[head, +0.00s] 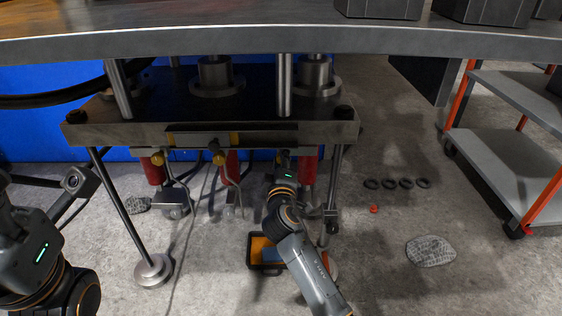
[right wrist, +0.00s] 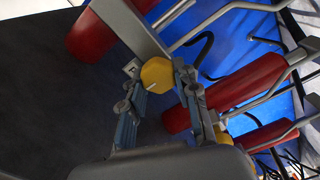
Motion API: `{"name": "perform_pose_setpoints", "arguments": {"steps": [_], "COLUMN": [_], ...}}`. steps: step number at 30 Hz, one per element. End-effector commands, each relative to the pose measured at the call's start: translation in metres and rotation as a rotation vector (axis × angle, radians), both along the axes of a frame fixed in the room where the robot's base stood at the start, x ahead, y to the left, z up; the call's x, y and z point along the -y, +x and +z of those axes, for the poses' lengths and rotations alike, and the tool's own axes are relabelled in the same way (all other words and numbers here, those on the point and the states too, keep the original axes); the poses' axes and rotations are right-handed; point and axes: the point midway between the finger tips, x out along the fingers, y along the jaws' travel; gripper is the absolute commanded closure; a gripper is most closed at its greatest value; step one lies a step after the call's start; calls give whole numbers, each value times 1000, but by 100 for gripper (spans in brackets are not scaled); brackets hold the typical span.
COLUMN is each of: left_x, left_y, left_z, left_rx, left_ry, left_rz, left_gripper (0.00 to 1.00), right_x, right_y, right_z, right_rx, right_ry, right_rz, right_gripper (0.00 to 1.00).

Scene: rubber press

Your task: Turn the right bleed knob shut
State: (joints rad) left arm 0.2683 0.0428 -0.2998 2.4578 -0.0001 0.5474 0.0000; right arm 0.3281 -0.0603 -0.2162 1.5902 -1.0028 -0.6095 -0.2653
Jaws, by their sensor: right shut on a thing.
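The right bleed knob (right wrist: 157,75) is a yellow faceted knob with a pale mark, between the fingers of my right gripper (right wrist: 158,82) in the right wrist view. The gripper is shut on it. In the head view my right gripper (head: 284,160) is at the right end of the press's lower front and hides that knob. Two other yellow knobs, the left one (head: 157,158) and the middle one (head: 218,157), stand beside red cylinders. My left gripper (head: 42,183) is at the far left, fingers spread and empty, away from the press.
The press's steel plate (head: 110,135) is above the knobs; bent handles hang below. An orange-lined tray (head: 257,268) is on the floor near my right arm. Dark rings (head: 390,184), a red piece (head: 374,209) and a shelf cart (head: 515,145) are at right.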

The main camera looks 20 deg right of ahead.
Motion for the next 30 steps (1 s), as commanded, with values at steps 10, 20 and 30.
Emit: {"name": "perform_pose_setpoints", "arguments": {"steps": [10,20,30], "left_x": [0,0,-1], "left_y": [-1,-1,-3], "left_z": [1,1,2], "left_rx": [2,4,10], "left_ry": [-1,-1,-5], "left_rz": [0,0,-1], "left_gripper": [46,46,46], "right_x": [1,1,0], "right_y": [0,0,-2], "right_z": [-1,-1,0], "right_rx": [5,6,6], "right_ry": [30,29,26], "right_rz": [-2,-1,-1], "right_gripper": [100,47,46]}}
